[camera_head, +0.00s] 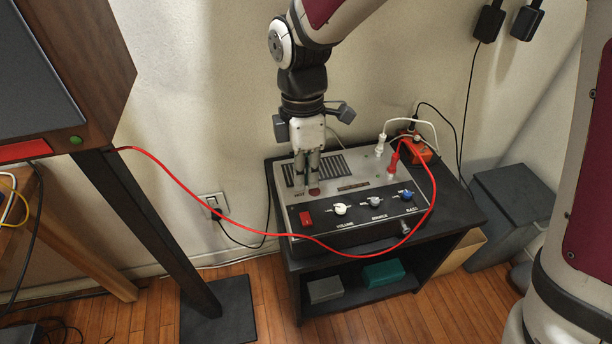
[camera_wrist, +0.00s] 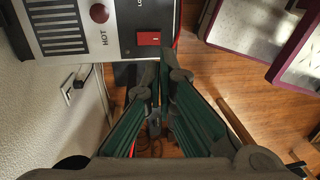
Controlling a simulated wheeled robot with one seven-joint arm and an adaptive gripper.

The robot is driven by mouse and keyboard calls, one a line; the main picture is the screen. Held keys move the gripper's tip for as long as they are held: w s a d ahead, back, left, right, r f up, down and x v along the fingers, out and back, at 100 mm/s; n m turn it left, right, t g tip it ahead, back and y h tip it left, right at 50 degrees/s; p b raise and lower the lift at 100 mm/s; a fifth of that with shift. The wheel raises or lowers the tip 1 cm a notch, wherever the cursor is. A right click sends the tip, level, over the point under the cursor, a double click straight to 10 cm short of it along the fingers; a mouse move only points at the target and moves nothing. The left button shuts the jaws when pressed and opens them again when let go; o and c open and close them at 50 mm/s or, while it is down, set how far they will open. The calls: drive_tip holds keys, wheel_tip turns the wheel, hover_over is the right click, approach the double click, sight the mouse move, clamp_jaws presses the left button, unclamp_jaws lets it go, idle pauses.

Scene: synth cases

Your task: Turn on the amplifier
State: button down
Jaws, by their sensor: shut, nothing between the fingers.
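The amplifier (camera_head: 350,187) is a silver and black box on a black stand in the head view. Its sloped black front panel has a red rocker switch (camera_head: 305,217) at the left, then several knobs. The switch also shows in the wrist view (camera_wrist: 148,39), just beyond my fingertips. I cannot tell its on or off position. A round red indicator marked HOT (camera_wrist: 99,13) sits on the silver top. My gripper (camera_head: 307,186) is shut and empty, pointing down over the amplifier's left part, behind the switch. I cannot tell whether the fingertips touch the amplifier.
A red cable (camera_head: 215,208) loops from the left past the amplifier's front to a plug on its top right. White and red plugs (camera_head: 379,148) stand up there. A wooden cabinet (camera_head: 105,60) is at the left; the wall is close behind. A grey box (camera_head: 508,205) stands right.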

sight(307, 224)
drive_tip(key=f+b, duration=0.1)
drive_tip(key=f, duration=0.2)
drive_tip(key=s+f+b, duration=0.1)
drive_tip(key=f, duration=0.3)
drive_tip(key=f+b, duration=0.1)
drive_tip(key=f, duration=0.3)
drive_tip(key=shift+s+d, duration=0.15)
drive_tip(key=shift+s+f, duration=0.1)
drive_tip(key=shift+f, duration=0.15)
drive_tip(key=shift+r, duration=0.1)
drive_tip(key=shift+w+r+p, duration=0.2)
drive_tip(key=shift+w+p, duration=0.2)
drive_tip(key=shift+w, duration=0.3)
